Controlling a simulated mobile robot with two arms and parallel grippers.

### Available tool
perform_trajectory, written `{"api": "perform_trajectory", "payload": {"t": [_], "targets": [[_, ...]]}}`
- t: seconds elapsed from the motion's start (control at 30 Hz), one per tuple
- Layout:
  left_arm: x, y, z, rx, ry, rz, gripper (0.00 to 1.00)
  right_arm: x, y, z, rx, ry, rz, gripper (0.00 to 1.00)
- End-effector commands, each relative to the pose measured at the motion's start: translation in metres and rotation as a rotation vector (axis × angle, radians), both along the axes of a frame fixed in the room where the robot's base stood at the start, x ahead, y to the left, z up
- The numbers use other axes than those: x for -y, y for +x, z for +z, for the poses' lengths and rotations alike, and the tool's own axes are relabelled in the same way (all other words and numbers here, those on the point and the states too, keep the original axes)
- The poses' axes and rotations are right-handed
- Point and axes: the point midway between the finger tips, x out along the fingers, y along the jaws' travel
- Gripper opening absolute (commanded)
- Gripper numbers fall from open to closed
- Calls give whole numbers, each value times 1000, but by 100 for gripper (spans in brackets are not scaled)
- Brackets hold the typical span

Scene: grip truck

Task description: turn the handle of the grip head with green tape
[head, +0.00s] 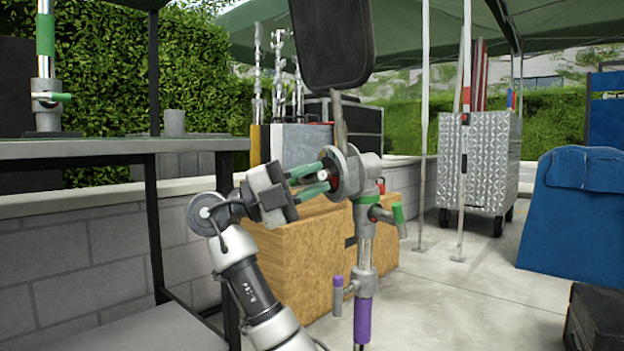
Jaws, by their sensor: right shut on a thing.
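The grip head (350,172) is a grey round-plated clamp on top of a stand, with a band of green tape (368,199) just below it. My right gripper (322,180) reaches in from the left of the grip head. Its two green fingers are shut on the grip head handle, which is mostly hidden between the fingertips; only a small pale end shows, close to the round plate. A second, lower handle with a green band (382,214) sticks out to the right of the post. My left gripper is not in view.
A dark panel (332,40) rises above the grip head. Purple tape (363,318) marks the lower stand. A wooden box (300,255) stands behind. A shelf table (110,147) is at left, with another green-taped stand (45,60). Pavement (460,300) is open at right.

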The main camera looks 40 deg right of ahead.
Motion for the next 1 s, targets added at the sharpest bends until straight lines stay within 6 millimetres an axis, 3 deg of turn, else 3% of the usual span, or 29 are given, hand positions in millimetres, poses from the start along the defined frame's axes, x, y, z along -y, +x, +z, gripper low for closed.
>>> {"api": "perform_trajectory", "payload": {"t": [0.27, 0.3, 0.43, 0.77, 1.0], "targets": [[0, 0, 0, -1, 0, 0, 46, 0, 0, 1, -2, -2, 2, 0], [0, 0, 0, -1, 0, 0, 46, 0, 0, 1, -2, -2, 2, 29], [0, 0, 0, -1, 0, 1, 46, 0, 0, 1, -2, -2, 1, 49], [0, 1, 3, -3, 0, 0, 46, -2, 2, 0, -3, 0, 1, 49], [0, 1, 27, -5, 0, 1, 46, -30, 24, -7, -7, -1, 3, 49]]}}
